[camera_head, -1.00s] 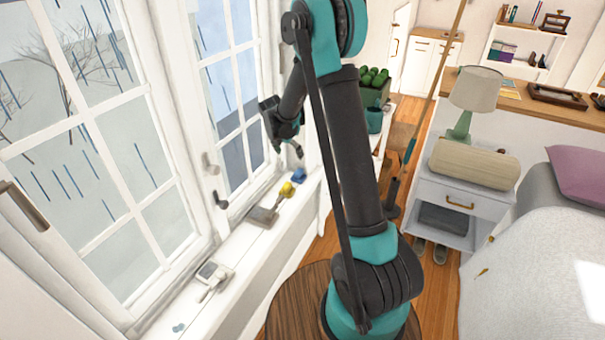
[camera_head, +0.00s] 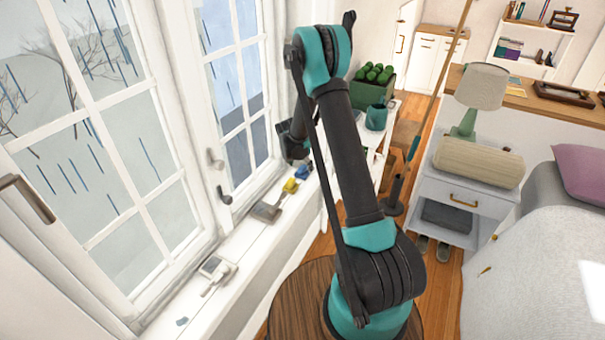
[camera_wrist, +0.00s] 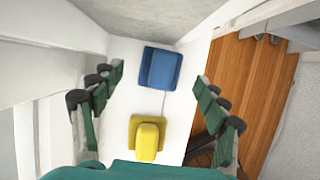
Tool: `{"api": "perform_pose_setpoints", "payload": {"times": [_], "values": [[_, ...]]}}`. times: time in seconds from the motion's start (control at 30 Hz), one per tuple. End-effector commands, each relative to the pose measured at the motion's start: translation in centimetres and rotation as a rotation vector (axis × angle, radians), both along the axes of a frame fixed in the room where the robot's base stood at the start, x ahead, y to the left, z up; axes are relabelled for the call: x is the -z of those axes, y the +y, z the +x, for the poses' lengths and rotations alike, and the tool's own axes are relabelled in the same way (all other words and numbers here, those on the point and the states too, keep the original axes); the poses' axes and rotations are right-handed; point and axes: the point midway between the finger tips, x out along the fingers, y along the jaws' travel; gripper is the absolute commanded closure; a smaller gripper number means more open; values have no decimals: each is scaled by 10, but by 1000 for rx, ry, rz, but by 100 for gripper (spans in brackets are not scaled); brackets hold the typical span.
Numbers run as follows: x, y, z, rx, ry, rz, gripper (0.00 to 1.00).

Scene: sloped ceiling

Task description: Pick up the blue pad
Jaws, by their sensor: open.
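The blue pad (camera_wrist: 161,69) lies on the white windowsill (camera_wrist: 123,106), towards the far end in the wrist view. It also shows as a small blue shape in the head view (camera_head: 302,172), close to my gripper's dark wrist. My gripper (camera_wrist: 158,100) is open in the wrist view, with one finger on each side of the sill. The pad lies ahead of and between the fingertips, apart from both. A yellow object (camera_wrist: 147,138) sits nearer to the palm, between the fingers. In the head view my forearm hides much of the gripper.
A grey object (camera_head: 265,211) and a small white device (camera_head: 217,270) lie along the sill in front of the yellow object. The window frame (camera_head: 165,150) stands close on the left. Past the sill's right edge is the wooden floor (camera_wrist: 255,85).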

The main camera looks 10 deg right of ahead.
Motion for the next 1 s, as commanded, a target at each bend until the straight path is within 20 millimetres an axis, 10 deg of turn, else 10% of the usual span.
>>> {"api": "perform_pose_setpoints", "payload": {"times": [0.53,1.0], "values": [[31,-11,11,0,0,0,26],[31,-11,11,0,0,0,70]]}}
